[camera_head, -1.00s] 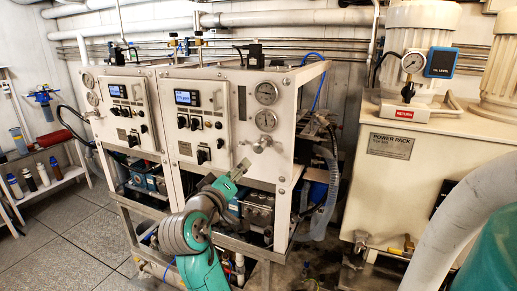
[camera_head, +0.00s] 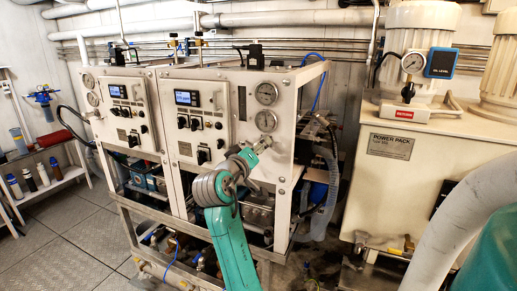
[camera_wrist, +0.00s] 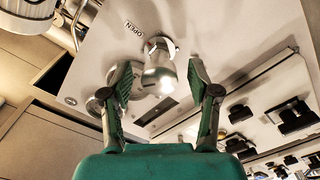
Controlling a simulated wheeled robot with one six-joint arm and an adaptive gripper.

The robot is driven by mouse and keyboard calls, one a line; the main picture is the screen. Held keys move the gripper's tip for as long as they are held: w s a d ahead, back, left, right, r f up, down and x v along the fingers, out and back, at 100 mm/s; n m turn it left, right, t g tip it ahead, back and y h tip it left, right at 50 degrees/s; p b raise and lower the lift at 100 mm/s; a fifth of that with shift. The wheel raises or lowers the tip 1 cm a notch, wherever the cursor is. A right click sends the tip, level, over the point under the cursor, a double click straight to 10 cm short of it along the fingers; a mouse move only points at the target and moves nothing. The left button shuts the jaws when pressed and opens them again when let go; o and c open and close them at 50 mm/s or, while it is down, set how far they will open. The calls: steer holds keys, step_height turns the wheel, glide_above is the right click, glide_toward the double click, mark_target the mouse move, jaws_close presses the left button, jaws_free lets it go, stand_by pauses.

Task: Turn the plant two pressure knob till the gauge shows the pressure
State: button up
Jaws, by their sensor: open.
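The plant two pressure knob (camera_wrist: 158,76) is a shiny metal knob on the white front panel, next to an "OPEN" label (camera_wrist: 134,28) in the wrist view. My gripper (camera_wrist: 159,68) is open, with one green finger on each side of the knob. Both fingers look apart from it. In the head view my gripper (camera_head: 261,146) is at the knob's place below two round gauges, and mostly hides the knob. The upper gauge (camera_head: 266,93) and the lower gauge (camera_head: 266,121) face forward. Their needles are too small to read.
The plant's control panel (camera_head: 199,112) with a small screen is left of the gauges, and its black knobs (camera_wrist: 295,116) show in the wrist view. A beige power pack (camera_head: 392,190) stands to the right. Hoses and pipes fill the open frame below.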

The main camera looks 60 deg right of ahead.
steer(key=shift+d, duration=0.35)
jaws_close()
steer(key=shift+m, duration=0.3)
steer(key=m, duration=0.3)
steer(key=shift+m, duration=1.7)
